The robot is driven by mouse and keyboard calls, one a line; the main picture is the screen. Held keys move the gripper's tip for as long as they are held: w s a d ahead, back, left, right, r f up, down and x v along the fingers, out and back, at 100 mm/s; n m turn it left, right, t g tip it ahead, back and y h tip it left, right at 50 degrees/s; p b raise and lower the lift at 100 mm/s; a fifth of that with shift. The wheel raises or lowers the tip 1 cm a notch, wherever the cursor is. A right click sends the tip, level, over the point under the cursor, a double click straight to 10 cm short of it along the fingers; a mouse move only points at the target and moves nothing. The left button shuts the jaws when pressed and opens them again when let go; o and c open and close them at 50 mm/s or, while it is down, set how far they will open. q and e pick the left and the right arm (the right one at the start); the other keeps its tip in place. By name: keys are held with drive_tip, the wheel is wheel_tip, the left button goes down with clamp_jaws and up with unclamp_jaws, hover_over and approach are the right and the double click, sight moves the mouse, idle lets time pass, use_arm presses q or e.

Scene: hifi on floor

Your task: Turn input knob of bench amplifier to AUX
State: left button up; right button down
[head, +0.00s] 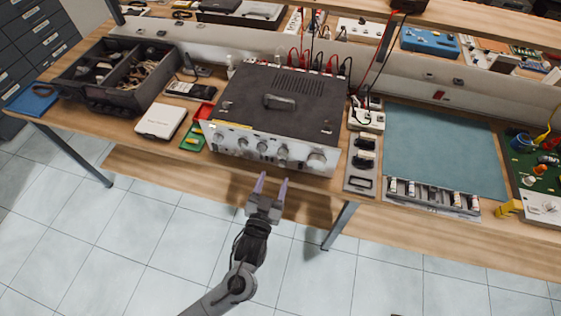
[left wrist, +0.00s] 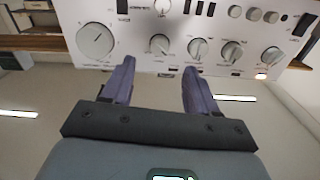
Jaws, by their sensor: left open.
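The bench amplifier (head: 277,108) stands on the bench, a dark-topped box with a silver front panel. Its row of knobs includes a large knob (head: 317,157) at the right end. My left gripper (head: 272,180) is open and empty in front of the panel. In the left wrist view its fingers (left wrist: 158,67) point at the small knob (left wrist: 160,44) beside the large one, apart from it. Labels are too small to read.
A grey tray with black parts (head: 361,168) stands right of the amplifier, then a teal mat (head: 440,150). Cables run behind the amplifier. Space before the bench is clear.

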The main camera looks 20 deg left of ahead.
sight(282, 154)
use_arm(q)
drive_tip(key=w, duration=0.5)
drive_tip(key=w+b, duration=0.1)
drive_tip(key=w, duration=0.2)
drive_tip(key=shift+a, duration=0.4)
